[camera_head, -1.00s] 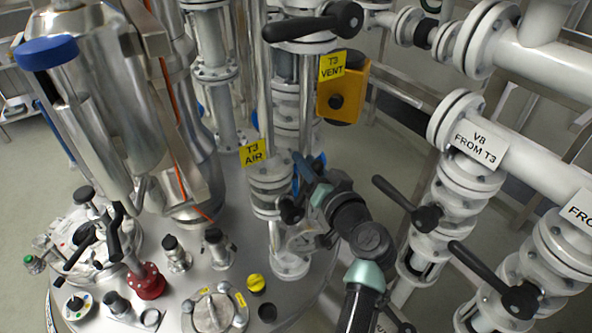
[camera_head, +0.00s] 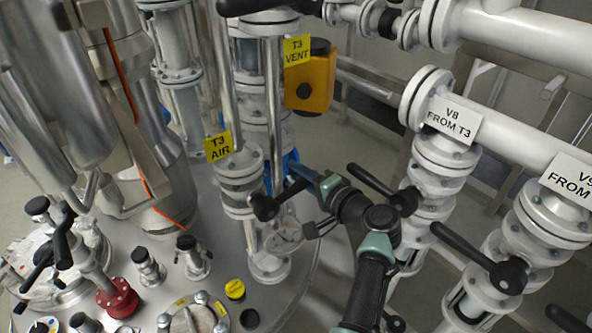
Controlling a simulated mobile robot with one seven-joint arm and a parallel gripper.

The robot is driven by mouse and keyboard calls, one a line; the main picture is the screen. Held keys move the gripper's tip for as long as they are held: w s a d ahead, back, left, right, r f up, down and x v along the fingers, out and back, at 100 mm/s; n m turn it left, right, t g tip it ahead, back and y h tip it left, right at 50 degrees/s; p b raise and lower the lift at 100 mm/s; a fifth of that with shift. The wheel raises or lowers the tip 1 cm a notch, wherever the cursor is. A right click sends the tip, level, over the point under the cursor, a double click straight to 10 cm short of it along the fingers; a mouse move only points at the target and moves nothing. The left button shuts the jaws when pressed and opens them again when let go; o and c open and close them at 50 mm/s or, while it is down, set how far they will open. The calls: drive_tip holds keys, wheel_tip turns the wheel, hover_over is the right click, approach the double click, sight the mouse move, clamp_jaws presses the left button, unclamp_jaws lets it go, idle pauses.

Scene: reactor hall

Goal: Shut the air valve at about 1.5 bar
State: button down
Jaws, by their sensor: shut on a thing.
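The T3 AIR label (camera_head: 219,146) is yellow and hangs on the white flanged air pipe. The air valve's black handle (camera_head: 265,207) shows its round hub low on that pipe, with a lever running up to the right. My gripper (camera_head: 303,181) is at the lever's far end and is shut on it; the fingers are small and partly hidden by my dark arm. A round pressure gauge (camera_head: 284,238) with a pale dial sits just below the valve. Its needle is too small to read.
The T3 VENT label (camera_head: 297,50) and a yellow box (camera_head: 308,84) are above. White pipes with black levers, including the V8 lever (camera_head: 371,187), stand close right of my arm. Vessel-top fittings, including a red flange (camera_head: 117,298), fill the lower left.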

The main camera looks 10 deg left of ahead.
drive_tip(key=shift+d+f+m+g+b, duration=0.2)
drive_tip(key=shift+f+m+g+b, duration=0.15)
drive_tip(key=shift+f+m, duration=0.7)
drive_tip(key=shift+s+f+n, duration=0.1)
drive_tip(key=shift+f+n, duration=0.15)
drive_tip(key=c, duration=0.7)
unclamp_jaws()
drive_tip(key=shift+a+r, duration=0.1)
drive_tip(key=shift+r, duration=0.05)
drive_tip(key=shift+r, duration=0.1)
drive_tip(key=p+v, duration=0.1)
drive_tip(key=v, duration=0.5)
drive_tip(key=p+v, duration=0.2)
drive_tip(key=v, duration=0.4)
drive_tip(key=shift+s+d, duration=0.25)
drive_tip(key=shift+d, duration=0.15)
